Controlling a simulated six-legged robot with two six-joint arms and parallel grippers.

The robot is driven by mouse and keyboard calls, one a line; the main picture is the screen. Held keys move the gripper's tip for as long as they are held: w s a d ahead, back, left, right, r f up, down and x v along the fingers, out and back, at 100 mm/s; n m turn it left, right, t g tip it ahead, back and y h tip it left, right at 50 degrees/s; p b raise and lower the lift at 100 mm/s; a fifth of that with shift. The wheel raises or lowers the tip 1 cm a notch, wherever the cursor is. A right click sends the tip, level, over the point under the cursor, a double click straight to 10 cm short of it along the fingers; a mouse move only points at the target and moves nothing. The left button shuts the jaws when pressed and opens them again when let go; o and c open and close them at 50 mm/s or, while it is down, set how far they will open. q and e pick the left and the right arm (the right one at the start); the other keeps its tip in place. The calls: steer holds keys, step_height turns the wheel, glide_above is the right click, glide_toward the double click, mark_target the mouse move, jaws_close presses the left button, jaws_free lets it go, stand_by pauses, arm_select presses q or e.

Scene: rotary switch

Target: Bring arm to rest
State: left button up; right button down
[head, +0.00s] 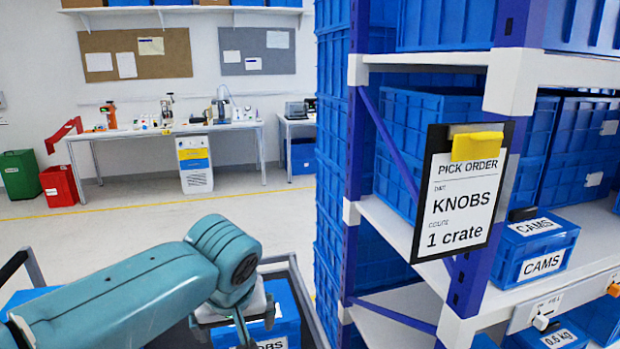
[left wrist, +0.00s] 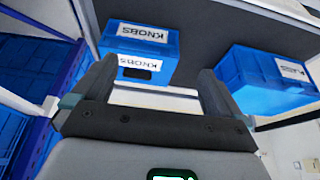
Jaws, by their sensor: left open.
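My left arm reaches in from the left in the head view, bent downward at the wrist. Its gripper (head: 243,322) is low in the picture, partly hidden by the wrist. In the left wrist view the left gripper (left wrist: 157,74) has its two dark fingers wide apart. Nothing is seen held between them. A blue crate labelled KNOBS (head: 287,317) is beneath and behind the wrist; in the left wrist view a KNOBS crate (left wrist: 164,66) appears upside down beyond the fingers. My right gripper is not in view.
A shelf rack (head: 350,250) with blue crates stands on the right. A pick order sign (head: 462,190) hangs on it, reading KNOBS, 1 crate. A dark-railed cart (head: 305,290) carries the crate. Open floor lies behind.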

arm_select(q)
steer(key=s+d+f+m+g+h, duration=0.1)
steer(key=s+f+g+h, duration=0.1)
steer(key=f, duration=1.1)
steer(key=s+d+f+m+g+h, duration=0.1)
steer(key=s+f+m+h, duration=0.1)
steer(key=f, duration=1.1)
steer(key=s+a+f+n+g+h+p, duration=0.1)
steer(key=s+f, duration=1.4)
steer(key=s, duration=0.3)
steer(key=shift+s+a+f+n, duration=0.25)
steer(key=shift+a+n, duration=0.15)
